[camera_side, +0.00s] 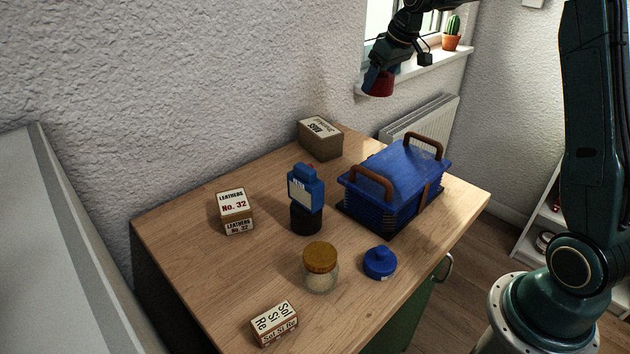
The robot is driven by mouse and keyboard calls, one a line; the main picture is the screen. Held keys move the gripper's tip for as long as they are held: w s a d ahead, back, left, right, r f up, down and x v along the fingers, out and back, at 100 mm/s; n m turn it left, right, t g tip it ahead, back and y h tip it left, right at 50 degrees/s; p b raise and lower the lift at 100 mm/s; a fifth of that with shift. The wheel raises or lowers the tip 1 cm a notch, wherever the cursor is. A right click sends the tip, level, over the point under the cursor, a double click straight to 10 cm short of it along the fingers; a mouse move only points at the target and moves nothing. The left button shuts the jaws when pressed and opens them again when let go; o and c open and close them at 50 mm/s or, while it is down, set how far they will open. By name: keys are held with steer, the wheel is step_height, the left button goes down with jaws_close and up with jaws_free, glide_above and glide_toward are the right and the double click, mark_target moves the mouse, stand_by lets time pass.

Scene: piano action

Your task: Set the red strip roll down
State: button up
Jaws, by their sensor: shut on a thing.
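The red strip roll (379,84) is a dark red cylinder at the top of the side view. My gripper (377,72) is shut on it and holds it in the air, above the height of the table and in front of the windowsill as seen here. The gripper's fingers partly cover the upper part of the roll. The wooden tabletop (190,235) lies below and to the left of the roll.
On the table are a blue lidded basket (400,180), a black-and-blue bottle (306,200), a jar (320,268), a blue lid-like piece (380,262), and boxes (320,139), (235,210), (274,323). A cactus pot (451,42) stands on the windowsill. Bare wood shows between the items.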

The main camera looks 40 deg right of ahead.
mark_target(366, 158)
step_height(366, 158, down, 20)
steer(key=shift+f, duration=0.1)
stand_by(1.1)
steer(key=o, duration=1)
steer(key=shift+f, duration=0.1)
steer(key=shift+v, duration=6.2)
